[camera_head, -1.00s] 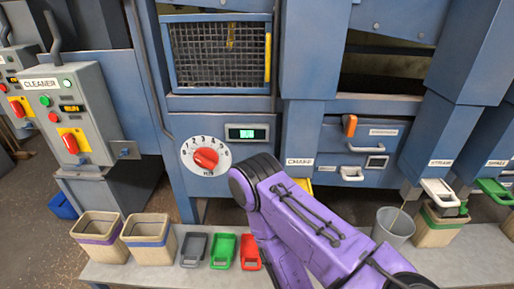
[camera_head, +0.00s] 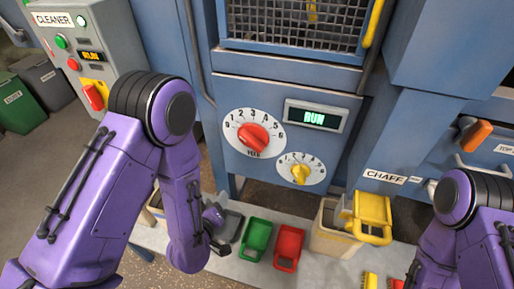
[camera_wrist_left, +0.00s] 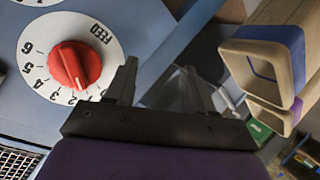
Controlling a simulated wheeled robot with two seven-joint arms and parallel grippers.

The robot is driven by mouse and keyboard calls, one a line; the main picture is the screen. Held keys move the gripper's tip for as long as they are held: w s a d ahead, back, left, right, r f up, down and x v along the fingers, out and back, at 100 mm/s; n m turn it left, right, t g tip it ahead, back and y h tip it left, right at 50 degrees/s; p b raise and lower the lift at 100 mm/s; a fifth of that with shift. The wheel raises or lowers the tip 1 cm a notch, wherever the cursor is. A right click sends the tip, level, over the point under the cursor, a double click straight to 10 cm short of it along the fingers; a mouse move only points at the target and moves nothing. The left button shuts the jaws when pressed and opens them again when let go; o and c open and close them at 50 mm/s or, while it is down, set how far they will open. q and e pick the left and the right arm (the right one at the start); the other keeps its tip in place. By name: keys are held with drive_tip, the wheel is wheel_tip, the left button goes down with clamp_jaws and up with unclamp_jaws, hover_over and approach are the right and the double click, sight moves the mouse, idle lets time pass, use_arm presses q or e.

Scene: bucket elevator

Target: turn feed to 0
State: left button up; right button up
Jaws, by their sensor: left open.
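The feed dial (camera_head: 235,122) is a white numbered disc with a red knob (camera_head: 253,138) on the blue machine front. In the left wrist view the red knob (camera_wrist_left: 75,65) is at upper left, with the FEED label beside it. I cannot tell exactly which number it points to. My left gripper (camera_head: 216,230) is low, below and left of the dial, above the bins. In the left wrist view the left gripper (camera_wrist_left: 160,80) is open and empty, its fingers apart from the knob. My right arm shows at lower right; its gripper is out of view.
A smaller dial with a yellow knob (camera_head: 300,174) sits below right of the feed dial. A display (camera_head: 315,117) above it reads RUN. Green (camera_head: 255,238) and red (camera_head: 289,247) scoops and a bin with a yellow scoop (camera_head: 370,217) stand below. The cleaner box (camera_head: 85,40) is at left.

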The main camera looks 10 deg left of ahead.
sight(248, 144)
use_arm(q)
drive_tip(key=w+d+r+n+t+h, duration=0.1)
drive_tip(key=w+d+r+t, duration=0.2)
drive_tip(key=r, duration=0.2)
drive_tip(key=w+d+r+t+h, duration=0.1)
drive_tip(key=w+d+r+t, duration=0.15)
drive_tip(key=r, duration=0.25)
drive_tip(key=shift+g, duration=0.25)
drive_tip(key=w, duration=0.5)
drive_tip(key=w+p, duration=0.1)
drive_tip(key=w, duration=0.4)
drive_tip(key=shift+d+f+p, duration=0.1)
drive_tip(key=shift+d+p, duration=0.1)
drive_tip(key=shift+p, duration=0.1)
drive_tip(key=shift+w+f, duration=0.1)
drive_tip(key=shift+w, duration=0.2)
use_arm(e)
drive_tip(key=shift+s+d, duration=0.1)
drive_tip(key=shift+s, duration=0.15)
use_arm(q)
drive_tip(key=shift+c, duration=0.3)
clamp_jaws()
use_arm(e)
drive_tip(key=shift+f, duration=0.1)
